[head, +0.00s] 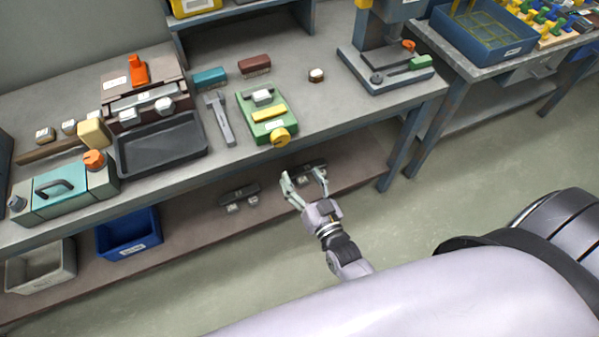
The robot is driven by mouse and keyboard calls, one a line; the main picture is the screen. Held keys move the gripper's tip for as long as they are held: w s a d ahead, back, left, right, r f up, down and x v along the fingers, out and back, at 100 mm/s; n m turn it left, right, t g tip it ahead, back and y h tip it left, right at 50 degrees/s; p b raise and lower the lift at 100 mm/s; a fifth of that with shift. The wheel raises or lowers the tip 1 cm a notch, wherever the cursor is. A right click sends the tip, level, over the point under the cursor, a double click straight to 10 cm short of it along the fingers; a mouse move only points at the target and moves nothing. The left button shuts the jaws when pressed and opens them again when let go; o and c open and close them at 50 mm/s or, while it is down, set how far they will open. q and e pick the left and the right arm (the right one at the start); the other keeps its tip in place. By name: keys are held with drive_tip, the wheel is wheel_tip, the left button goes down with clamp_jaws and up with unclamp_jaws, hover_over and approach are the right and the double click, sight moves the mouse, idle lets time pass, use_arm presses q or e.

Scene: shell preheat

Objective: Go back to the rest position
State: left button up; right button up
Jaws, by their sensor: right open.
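My right gripper (304,186) is open in front of the workbench's front edge, below the level of the top. Its two fingers are spread and point away from me toward the lower shelf. I see nothing held between them. Behind the fingers, a dark item with pale parts (307,170) lies on the lower shelf, partly hidden by the gripper. I cannot tell whether they touch, but the gripper seems to be nearer to me. My left gripper does not show.
The workbench (330,110) carries a black tray (160,146), a teal-and-grey box (62,190), a green fixture (265,115) and a press (385,65). Blue (128,232) and grey (40,268) bins stand on the lower shelf (190,240). Floor (440,205) is clear at right.

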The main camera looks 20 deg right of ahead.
idle(0.4)
drive_tip(key=s+f+n+g, duration=0.1)
drive_tip(key=s+f+g, duration=0.25)
drive_tip(key=f, duration=0.45)
drive_tip(key=s+f+n+g+y, duration=0.15)
drive_tip(key=s+f, duration=0.25)
drive_tip(key=f, duration=0.4)
drive_tip(key=s+f+g+h, duration=0.1)
drive_tip(key=s+f+g, duration=0.25)
drive_tip(key=f, duration=0.45)
drive_tip(key=s+d+f+g, duration=0.2)
drive_tip(key=s+f, duration=0.2)
drive_tip(key=s, duration=0.4)
drive_tip(key=s+d+f+n+g, duration=0.1)
drive_tip(key=s+d+f+g, duration=0.1)
drive_tip(key=s+f, duration=0.3)
drive_tip(key=s+d+f+n+g+h, duration=0.1)
drive_tip(key=s+f+g, duration=0.3)
drive_tip(key=s, duration=0.9)
drive_tip(key=shift+s+d+f, duration=0.15)
drive_tip(key=shift+d+f, duration=0.25)
drive_tip(key=shift+f, duration=0.35)
drive_tip(key=shift+g, duration=0.25)
